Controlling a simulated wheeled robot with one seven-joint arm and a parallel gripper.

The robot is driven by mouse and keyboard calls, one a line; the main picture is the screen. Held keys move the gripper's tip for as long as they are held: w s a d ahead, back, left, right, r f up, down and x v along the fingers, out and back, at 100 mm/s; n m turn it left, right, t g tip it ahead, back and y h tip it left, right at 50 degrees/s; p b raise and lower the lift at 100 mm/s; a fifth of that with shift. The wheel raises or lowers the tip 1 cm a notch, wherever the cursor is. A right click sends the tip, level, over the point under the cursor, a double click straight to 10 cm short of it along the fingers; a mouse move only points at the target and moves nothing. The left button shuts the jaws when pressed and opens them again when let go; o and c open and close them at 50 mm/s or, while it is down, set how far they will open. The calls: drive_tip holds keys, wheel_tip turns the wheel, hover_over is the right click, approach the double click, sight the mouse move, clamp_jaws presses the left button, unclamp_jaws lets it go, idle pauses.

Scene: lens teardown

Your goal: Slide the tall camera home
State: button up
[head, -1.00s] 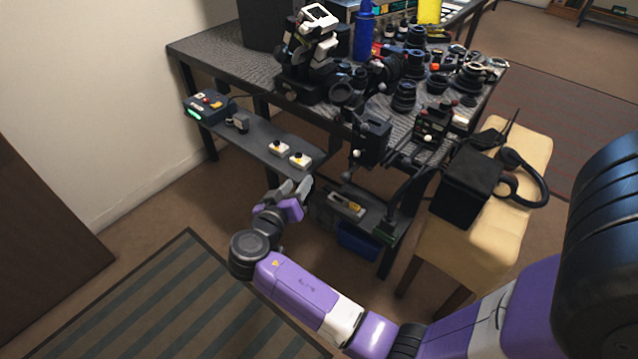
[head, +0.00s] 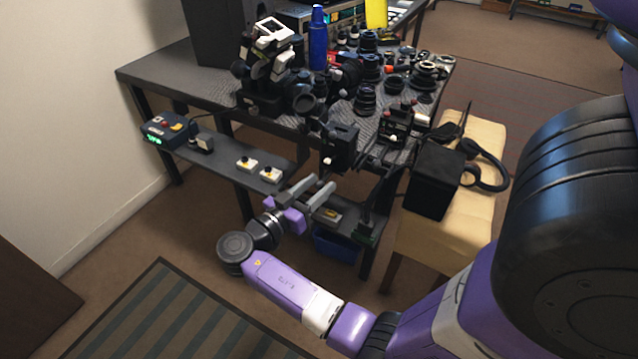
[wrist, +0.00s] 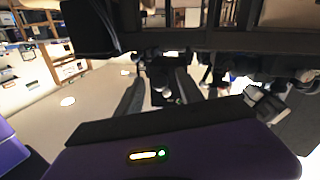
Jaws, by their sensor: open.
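A tall black boxy unit (head: 341,148) with a pale round knob (head: 327,161) hangs at the table's front edge; it looks like the tall camera, though I cannot be sure. A shorter black unit (head: 396,122) with a similar pale knob stands to its right. My gripper (head: 320,184) is open and empty, just below and in front of the tall unit, apart from it in the head view. In the wrist view my gripper (wrist: 160,80) has its two fingers spread, with a small pale knob (wrist: 163,91) seen between them; its depth is unclear.
A low shelf (head: 222,156) holds a control box (head: 167,130) with a green light and two white button boxes. Many lenses crowd the table (head: 160,72). A black box (head: 434,178) and headphones lie on the tan bench (head: 470,215). A blue bin (head: 337,246) is underneath.

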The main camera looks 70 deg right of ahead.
drive_tip(key=shift+s+d, duration=0.2)
drive_tip(key=shift+d, duration=0.25)
clamp_jaws()
idle(1.1)
